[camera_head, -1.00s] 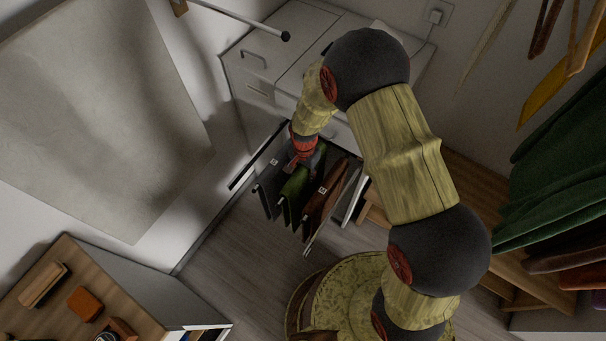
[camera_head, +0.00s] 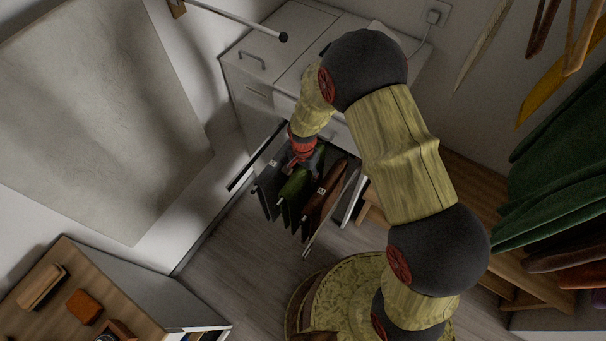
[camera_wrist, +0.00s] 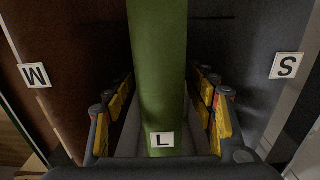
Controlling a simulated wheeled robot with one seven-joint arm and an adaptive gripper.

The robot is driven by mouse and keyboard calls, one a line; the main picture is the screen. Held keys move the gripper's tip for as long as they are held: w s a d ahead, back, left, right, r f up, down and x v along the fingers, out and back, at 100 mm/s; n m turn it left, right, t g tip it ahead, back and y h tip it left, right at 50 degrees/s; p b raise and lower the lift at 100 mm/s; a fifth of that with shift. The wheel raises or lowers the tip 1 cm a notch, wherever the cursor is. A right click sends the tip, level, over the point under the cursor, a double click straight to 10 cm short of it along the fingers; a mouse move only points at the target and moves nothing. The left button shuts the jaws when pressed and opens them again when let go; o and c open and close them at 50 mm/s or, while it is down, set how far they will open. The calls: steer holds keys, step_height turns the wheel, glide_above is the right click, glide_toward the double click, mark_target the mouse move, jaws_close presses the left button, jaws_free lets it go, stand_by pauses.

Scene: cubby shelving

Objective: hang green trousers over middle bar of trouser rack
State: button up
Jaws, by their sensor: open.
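The green trousers (camera_head: 295,184) hang over the middle bar of the pull-out trouser rack (camera_head: 241,171), between dark grey trousers (camera_head: 270,188) on the left and brown trousers (camera_head: 324,200) on the right. In the wrist view the green trousers (camera_wrist: 157,60) run up the middle with an "L" tag. My gripper (camera_wrist: 160,125) is open, with its yellow-padded fingers on either side of the green cloth and a gap at each side. In the head view my gripper (camera_head: 303,158) is over the rack's back part, its fingertips hard to make out.
A white cabinet (camera_head: 262,50) stands behind the rack. Brown trousers with an "M" tag (camera_wrist: 36,75) and grey ones with an "S" tag (camera_wrist: 286,66) are close beside my fingers. Dark green garments (camera_head: 560,150) hang at right. Floor (camera_head: 225,250) in front is clear.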

step_height(320, 180, up, 12)
stand_by(0.5)
steer(key=shift+s+d+n, duration=0.1)
steer(key=shift+s+n, duration=0.15)
steer(key=shift+n, duration=0.45)
steer(key=s+d+r+n+t, duration=0.2)
steer(key=s+d+r, duration=0.2)
steer(key=r, duration=0.6)
steer(key=s+d+r+n+t, duration=0.1)
steer(key=s+d+r+n, duration=0.1)
steer(key=s+d+r, duration=0.3)
steer(key=s+d+r+n+t, duration=0.2)
steer(key=s+d+r, duration=0.3)
steer(key=s+r, duration=0.5)
step_height(320, 180, up, 6)
steer(key=shift+s+r+t, duration=0.2)
steer(key=shift+t, duration=0.1)
